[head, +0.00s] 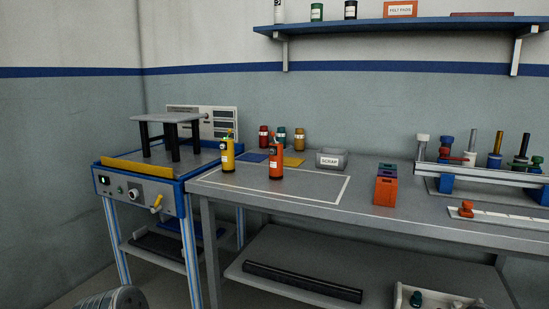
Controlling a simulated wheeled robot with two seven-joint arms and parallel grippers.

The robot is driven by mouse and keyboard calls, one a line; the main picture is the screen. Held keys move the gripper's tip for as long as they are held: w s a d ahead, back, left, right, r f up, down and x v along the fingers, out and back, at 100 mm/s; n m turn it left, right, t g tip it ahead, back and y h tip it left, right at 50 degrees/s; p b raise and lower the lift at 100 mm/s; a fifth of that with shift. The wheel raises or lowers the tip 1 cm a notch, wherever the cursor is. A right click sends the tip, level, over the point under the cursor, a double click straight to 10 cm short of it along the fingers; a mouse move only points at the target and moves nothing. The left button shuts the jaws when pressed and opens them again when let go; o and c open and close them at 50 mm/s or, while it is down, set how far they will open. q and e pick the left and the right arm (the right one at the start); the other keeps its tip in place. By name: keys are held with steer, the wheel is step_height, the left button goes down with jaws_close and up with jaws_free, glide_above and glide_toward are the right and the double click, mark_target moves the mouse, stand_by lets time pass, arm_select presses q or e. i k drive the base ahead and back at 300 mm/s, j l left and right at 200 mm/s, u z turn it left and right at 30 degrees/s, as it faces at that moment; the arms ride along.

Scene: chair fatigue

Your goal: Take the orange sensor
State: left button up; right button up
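An orange upright cylinder (276,160) with a dark band stands on the grey bench, inside a white outlined area; it looks like the orange sensor. A similar yellow cylinder (228,155) stands to its left, near the bench's left end. An orange box-like block (386,191) stands further right, outside the outline. Neither of my grippers shows in the head view.
A blue-framed test stand (140,190) with a small stool adjoins the workbench (330,211) at left. A grey SCRAP bin (332,159), several small bottles and a rail rack (485,172) stand along the back. A shelf (400,24) hangs above. The outlined area's right part is clear.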

mark_target(276, 159)
steer(key=i+j+z, duration=0.1)
steer(key=j, duration=0.4)
steer(key=i+j+z, duration=0.1)
steer(key=j, duration=0.4)
steer(key=i+j+z, duration=0.15)
steer(key=j, duration=0.35)
